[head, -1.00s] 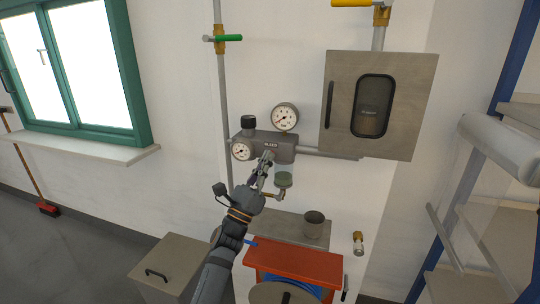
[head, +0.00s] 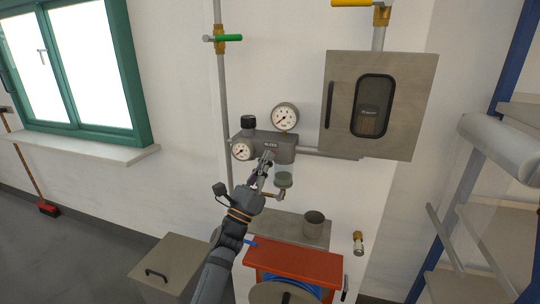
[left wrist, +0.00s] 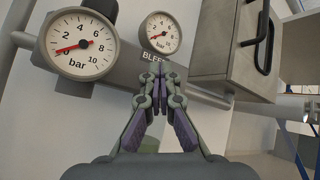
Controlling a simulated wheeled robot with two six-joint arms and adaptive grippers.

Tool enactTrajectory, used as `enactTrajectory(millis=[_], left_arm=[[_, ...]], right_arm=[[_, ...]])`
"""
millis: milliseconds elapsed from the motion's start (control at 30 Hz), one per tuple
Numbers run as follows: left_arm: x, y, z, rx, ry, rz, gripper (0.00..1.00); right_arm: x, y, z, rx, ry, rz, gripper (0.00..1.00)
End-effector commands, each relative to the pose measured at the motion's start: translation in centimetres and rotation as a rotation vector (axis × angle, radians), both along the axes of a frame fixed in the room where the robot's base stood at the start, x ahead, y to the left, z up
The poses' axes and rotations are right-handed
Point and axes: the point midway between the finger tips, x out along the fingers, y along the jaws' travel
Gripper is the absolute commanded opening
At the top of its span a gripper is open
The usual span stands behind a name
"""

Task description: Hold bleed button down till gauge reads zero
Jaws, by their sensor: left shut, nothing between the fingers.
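The grey regulator block (head: 285,148) on the wall carries a BLEED label, a large gauge (head: 285,116) on top and a smaller gauge (head: 242,151) at its left. My left gripper (head: 267,158) is shut and empty, its fingertips at the block just under the label. The bleed button is hidden behind the fingertips, so I cannot tell whether it is pressed. In the left wrist view my left gripper (left wrist: 153,72) points at the label. The nearer gauge (left wrist: 77,42) has its red needle low on the left, close to the scale's start.
A grey cabinet (head: 340,75) with a dark window hangs to the upper right. A clear bowl (head: 284,178) hangs under the block. Below stand a metal cup (head: 314,224) and a red box (head: 294,260). A pipe with a green-handled valve (head: 228,38) runs up the wall.

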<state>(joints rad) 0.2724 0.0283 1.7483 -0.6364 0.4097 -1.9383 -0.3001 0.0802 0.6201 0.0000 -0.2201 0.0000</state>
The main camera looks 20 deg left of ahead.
Motion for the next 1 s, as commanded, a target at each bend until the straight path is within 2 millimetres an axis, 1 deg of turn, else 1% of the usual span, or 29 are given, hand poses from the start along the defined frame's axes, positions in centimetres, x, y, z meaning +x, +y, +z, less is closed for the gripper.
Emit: enactTrajectory(millis=[667, 1000], left_arm=[[0.0, 0.0, 0.0, 0.000, 0.001, 0.000, 0.00], [-1.6, 0.1, -0.1, 0.001, 0.000, 0.001, 0.00]], right_arm=[[0.0, 0.0, 0.0, 0.000, 0.000, 0.000, 0.40], [0.0, 0.0, 0.0, 0.000, 0.000, 0.000, 0.40]])
